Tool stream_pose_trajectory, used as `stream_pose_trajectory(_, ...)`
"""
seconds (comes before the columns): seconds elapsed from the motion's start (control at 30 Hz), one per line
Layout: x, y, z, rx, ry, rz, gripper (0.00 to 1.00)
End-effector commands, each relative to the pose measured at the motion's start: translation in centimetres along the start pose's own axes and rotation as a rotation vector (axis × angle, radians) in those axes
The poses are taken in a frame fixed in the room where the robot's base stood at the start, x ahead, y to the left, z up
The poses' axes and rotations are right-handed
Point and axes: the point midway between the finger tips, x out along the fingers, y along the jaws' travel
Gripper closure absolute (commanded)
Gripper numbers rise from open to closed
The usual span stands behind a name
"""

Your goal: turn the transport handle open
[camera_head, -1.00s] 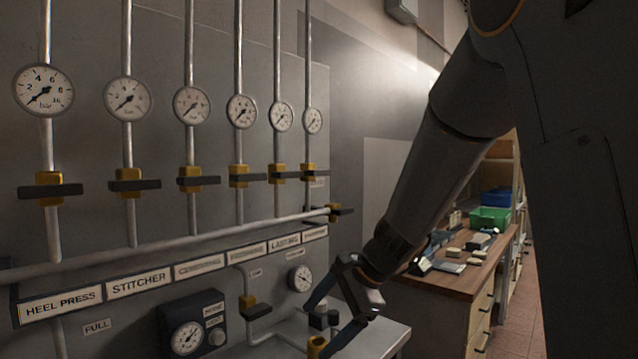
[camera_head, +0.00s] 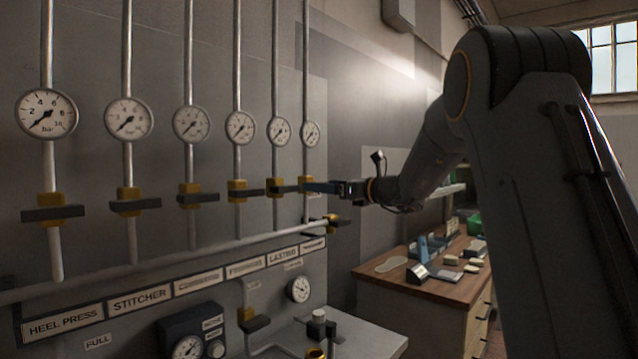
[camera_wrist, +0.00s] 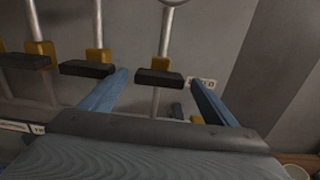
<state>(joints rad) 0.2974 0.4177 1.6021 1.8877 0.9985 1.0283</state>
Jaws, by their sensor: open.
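The rightmost upright pipe's valve has a black bar handle (camera_wrist: 158,78) on a yellow body, set crosswise to its pipe. I take it for the transport handle; its label (camera_head: 312,246), last in the row, is too small to read surely. In the head view my gripper (camera_head: 302,187) is at this valve and largely hides it. In the wrist view my gripper (camera_wrist: 160,77) is open, with one blue finger on each side of the handle. The handle appears between the fingertips, not gripped; whether a finger touches it I cannot tell.
A neighbouring black handle (camera_wrist: 87,69) is close to the left finger. More crosswise handles, such as the leftmost one (camera_head: 53,213), stand left along the panel. A sloping pipe (camera_head: 190,249) with an end valve (camera_head: 333,222) runs below. A wooden bench (camera_head: 430,285) stands right.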

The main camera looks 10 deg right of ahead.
Motion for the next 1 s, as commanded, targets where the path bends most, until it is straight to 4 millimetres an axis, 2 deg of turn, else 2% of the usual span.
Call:
stream_pose_trajectory(0.2, 2.4, 0.1, 0.1, 0.0, 0.001, 0.001, 0.19)
stream_pose_trajectory(0.57, 2.9, 0.0, -0.1, -0.001, 0.001, 0.0, 0.19)
stream_pose_trajectory(0.8, 2.9, 0.0, 0.0, -0.001, 0.001, 0.0, 0.59)
stream_pose_trajectory(1.0, 2.9, 0.0, -0.1, -0.009, 0.001, -0.001, 0.6)
